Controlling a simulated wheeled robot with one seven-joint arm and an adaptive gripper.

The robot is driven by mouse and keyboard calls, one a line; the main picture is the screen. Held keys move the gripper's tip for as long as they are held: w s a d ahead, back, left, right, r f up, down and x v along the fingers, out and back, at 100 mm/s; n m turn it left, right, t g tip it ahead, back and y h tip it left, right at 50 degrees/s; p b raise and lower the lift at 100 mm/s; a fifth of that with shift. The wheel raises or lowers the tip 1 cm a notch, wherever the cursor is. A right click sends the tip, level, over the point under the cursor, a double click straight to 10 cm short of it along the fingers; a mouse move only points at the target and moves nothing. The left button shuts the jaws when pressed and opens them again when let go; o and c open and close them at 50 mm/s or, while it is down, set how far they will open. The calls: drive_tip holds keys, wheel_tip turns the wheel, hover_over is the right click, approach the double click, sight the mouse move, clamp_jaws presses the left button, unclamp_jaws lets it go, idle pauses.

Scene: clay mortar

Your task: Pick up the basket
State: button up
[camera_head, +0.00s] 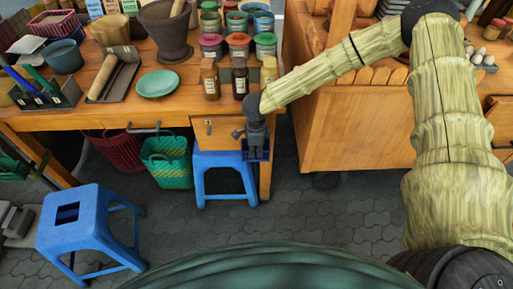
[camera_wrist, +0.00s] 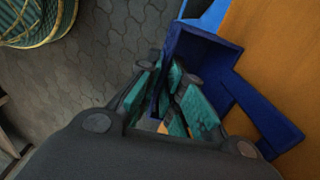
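A green woven basket (camera_head: 168,160) with handles stands on the paving under the table. Beside it on the left is a dark red basket (camera_head: 112,150), partly hidden by the table. The green basket's rounded edge, with yellow bands, also shows at the top left of the wrist view (camera_wrist: 35,22). My gripper (camera_head: 257,143) is in front of the table's right end, to the right of the green basket and apart from it. Its teal fingers (camera_wrist: 175,92) look closed on the thin wall of a dark blue holder-like object (camera_wrist: 200,60); its full shape is unclear.
A blue stool (camera_head: 222,172) stands under the table between the basket and my gripper. Another blue stool (camera_head: 82,225) is at the front left. Above, the wooden table (camera_head: 120,113) carries jars, a mortar (camera_head: 168,30) and a green plate (camera_head: 158,84). Paving in front is partly free.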

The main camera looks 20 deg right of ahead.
drive_tip(key=shift+f, duration=0.3)
clamp_jaws()
drive_tip(key=shift+r, duration=0.1)
drive_tip(key=s+a+r, duration=0.4)
drive_tip(key=s+r, duration=0.4)
drive_tip(key=s, duration=0.5)
drive_tip(key=shift+s+r, duration=0.15)
drive_tip(key=shift+s, duration=0.1)
drive_tip(key=shift+r+p, duration=0.5)
drive_tip(key=shift+p, duration=0.05)
